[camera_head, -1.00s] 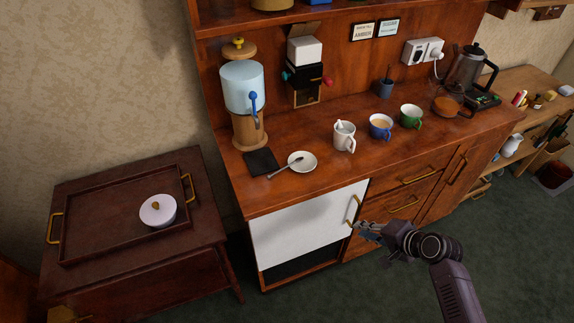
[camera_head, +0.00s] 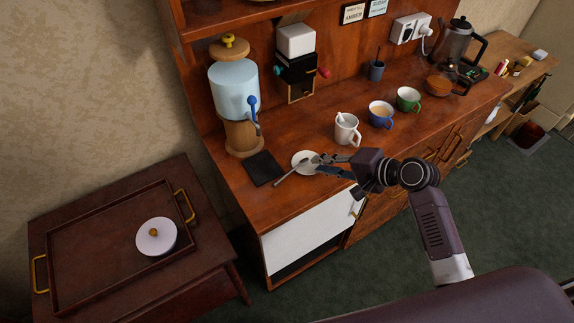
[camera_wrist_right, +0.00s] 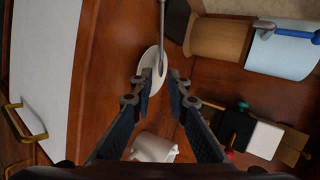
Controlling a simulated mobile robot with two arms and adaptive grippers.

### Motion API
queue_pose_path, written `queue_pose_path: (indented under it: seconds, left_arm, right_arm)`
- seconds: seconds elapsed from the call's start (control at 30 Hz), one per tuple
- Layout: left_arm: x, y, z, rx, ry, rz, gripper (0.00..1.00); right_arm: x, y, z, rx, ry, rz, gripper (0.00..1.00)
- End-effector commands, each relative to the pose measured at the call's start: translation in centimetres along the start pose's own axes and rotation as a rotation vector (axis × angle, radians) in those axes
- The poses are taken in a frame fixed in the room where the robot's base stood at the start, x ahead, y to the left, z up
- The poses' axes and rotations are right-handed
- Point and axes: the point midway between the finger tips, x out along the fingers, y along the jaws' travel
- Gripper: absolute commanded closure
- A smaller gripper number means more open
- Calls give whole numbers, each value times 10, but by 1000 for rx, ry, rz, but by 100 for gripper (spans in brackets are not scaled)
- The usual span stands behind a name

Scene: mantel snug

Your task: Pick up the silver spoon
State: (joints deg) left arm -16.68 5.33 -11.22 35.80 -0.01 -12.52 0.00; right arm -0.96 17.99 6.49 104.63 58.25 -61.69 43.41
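The silver spoon (camera_head: 288,175) lies with one end on the small white saucer (camera_head: 299,157) and the other reaching left over the wooden counter. My right gripper (camera_head: 319,165) is over the saucer's right side, its fingers pointing left along the spoon. In the right wrist view its two fingers (camera_wrist_right: 161,76) are apart, with the saucer (camera_wrist_right: 149,63) beneath their tips. The spoon (camera_wrist_right: 162,28) runs up from near the gap between the tips. I cannot tell whether they touch it. My left gripper is out of view.
A white mug (camera_head: 347,131) stands close behind my right gripper, with blue (camera_head: 381,115) and green (camera_head: 408,99) cups beyond. A dark square mat (camera_head: 263,168) lies left of the spoon, before the water dispenser (camera_head: 234,95). The counter's front is clear.

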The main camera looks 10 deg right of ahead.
Motion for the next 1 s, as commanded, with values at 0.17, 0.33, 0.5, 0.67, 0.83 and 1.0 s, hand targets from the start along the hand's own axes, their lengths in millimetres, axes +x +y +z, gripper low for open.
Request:
queue_pose_path:
  seconds: [0.17, 0.33, 0.5, 0.67, 0.83, 1.0]
  left_arm:
    - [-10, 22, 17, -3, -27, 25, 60]
    - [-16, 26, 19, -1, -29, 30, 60]
    - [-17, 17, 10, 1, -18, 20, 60]
    - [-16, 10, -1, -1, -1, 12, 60]
    - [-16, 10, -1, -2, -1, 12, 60]
    - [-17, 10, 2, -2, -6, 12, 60]
  right_arm:
    - [20, -4, 0, 2, -1, 0, 85]
    - [45, -5, -1, 1, -1, 0, 85]
    - [58, -3, -1, -2, 1, 2, 85]
    - [59, -2, -1, -3, 1, 3, 85]
    - [58, -2, -1, -2, 1, 3, 98]
    - [58, -2, -1, -2, 1, 3, 100]
